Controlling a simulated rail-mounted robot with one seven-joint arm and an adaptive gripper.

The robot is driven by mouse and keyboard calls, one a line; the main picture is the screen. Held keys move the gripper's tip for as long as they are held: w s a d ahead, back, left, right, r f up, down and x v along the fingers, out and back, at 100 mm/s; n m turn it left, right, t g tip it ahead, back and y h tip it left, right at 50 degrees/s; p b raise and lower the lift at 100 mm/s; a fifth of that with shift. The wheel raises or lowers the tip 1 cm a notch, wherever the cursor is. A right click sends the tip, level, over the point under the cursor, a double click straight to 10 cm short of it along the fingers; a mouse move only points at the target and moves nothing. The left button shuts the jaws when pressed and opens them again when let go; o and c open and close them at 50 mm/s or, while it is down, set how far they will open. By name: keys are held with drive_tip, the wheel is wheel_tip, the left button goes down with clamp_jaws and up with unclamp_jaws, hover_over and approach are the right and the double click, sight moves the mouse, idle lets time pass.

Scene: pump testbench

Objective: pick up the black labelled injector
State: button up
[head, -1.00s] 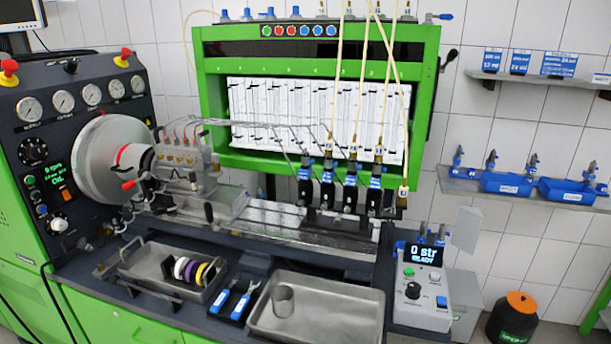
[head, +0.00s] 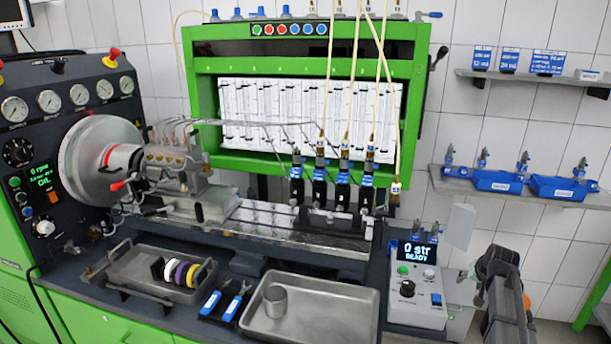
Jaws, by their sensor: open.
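Several black injectors with blue labels (head: 319,187) stand upright in a row on the bench rail, under the green-framed measuring cabinet. Several dark injectors with blue parts (head: 482,160) also stand in and beside the blue trays on the right wall shelf, and two more (head: 417,231) stand at the back of the small tester. The label texts are too small to read, so I cannot tell which one is meant. My gripper (head: 496,268) is at the lower right, right of the tester. It is open and apart from all injectors; no object shows in it.
The small tester (head: 416,308) reads "0 str READY". Pale tubes (head: 355,70) hang over the injector row.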

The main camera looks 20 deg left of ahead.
drive_tip(key=w+a+r+t+p, duration=0.1)
drive_tip(key=w+r, duration=0.3)
drive_tip(key=r, duration=0.8)
drive_tip(key=w+r+p, duration=0.1)
drive_tip(key=w+r, duration=0.3)
drive_tip(key=r, duration=0.8)
wheel_tip(320, 180, up, 30)
drive_tip(key=n+g+y, duration=0.2)
drive_tip(key=n+g, duration=0.3)
drive_tip(key=n, duration=0.6)
hover_over(297, 150)
drive_tip(key=s+d, duration=0.4)
drive_tip(key=d, duration=0.1)
drive_tip(key=x, duration=0.3)
drive_tip(key=p+x, duration=0.1)
drive_tip(key=x, duration=0.3)
drive_tip(key=p+x, duration=0.1)
drive_tip(key=x, duration=0.3)
drive_tip(key=shift+w+a+f, duration=0.1)
drive_tip(key=shift+w+a, duration=0.1)
drive_tip(key=shift+a, duration=0.15)
drive_tip(key=shift+t, duration=0.3)
drive_tip(key=shift+p+x, duration=1.05)
drive_tip(key=shift+x, duration=1.6)
drive_tip(key=shift+w, duration=0.15)
clamp_jaws()
